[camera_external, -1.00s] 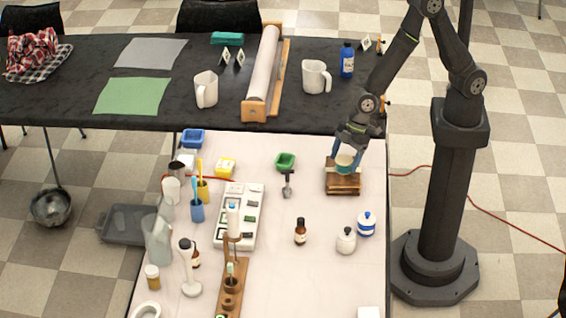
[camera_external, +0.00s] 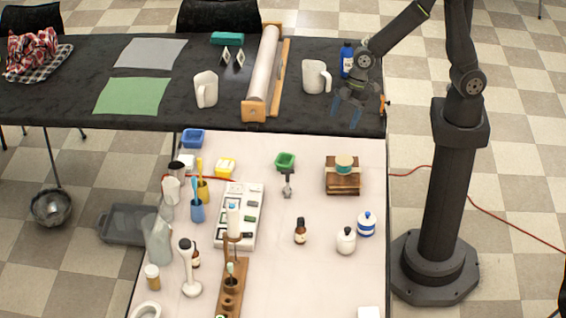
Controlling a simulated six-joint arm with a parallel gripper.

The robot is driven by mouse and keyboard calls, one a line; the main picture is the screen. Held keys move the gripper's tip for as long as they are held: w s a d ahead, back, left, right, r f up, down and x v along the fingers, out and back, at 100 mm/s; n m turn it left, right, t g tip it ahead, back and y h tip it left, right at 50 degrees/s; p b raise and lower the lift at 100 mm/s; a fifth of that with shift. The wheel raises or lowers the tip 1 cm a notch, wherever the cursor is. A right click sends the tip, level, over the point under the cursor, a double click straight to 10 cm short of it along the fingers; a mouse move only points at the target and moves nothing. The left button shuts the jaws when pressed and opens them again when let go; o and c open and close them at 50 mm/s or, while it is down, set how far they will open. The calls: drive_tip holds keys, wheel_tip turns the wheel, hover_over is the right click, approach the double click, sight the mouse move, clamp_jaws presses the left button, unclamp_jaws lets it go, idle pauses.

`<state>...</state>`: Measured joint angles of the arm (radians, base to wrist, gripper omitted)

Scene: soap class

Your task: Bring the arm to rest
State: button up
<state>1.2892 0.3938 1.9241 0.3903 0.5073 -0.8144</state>
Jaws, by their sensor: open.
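My gripper (camera_external: 347,114) is open and empty, with its blue fingers pointing down above the right end of the black table. It is apart from the brown wooden stand (camera_external: 343,178) on the white table. A round teal-topped item (camera_external: 344,163) sits on top of that stand. My arm comes in from the upper right, and its dark column stands on the floor to the right of the tables.
A blue bottle (camera_external: 346,60) stands just behind my gripper, and a white pitcher (camera_external: 315,77) is to its left. A wooden-framed roll (camera_external: 263,75) lies farther left.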

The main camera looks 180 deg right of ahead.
drive_tip(key=w+d+f+n, duration=0.1)
drive_tip(key=w+d, duration=0.3)
drive_tip(key=w, duration=0.6)
drive_tip(key=w+d+f+n, duration=0.1)
drive_tip(key=w+d+f, duration=0.3)
drive_tip(key=w, duration=0.5)
drive_tip(key=shift+w+t+y, duration=0.3)
drive_tip(key=shift+w, duration=0.05)
drive_tip(key=shift+d, duration=0.1)
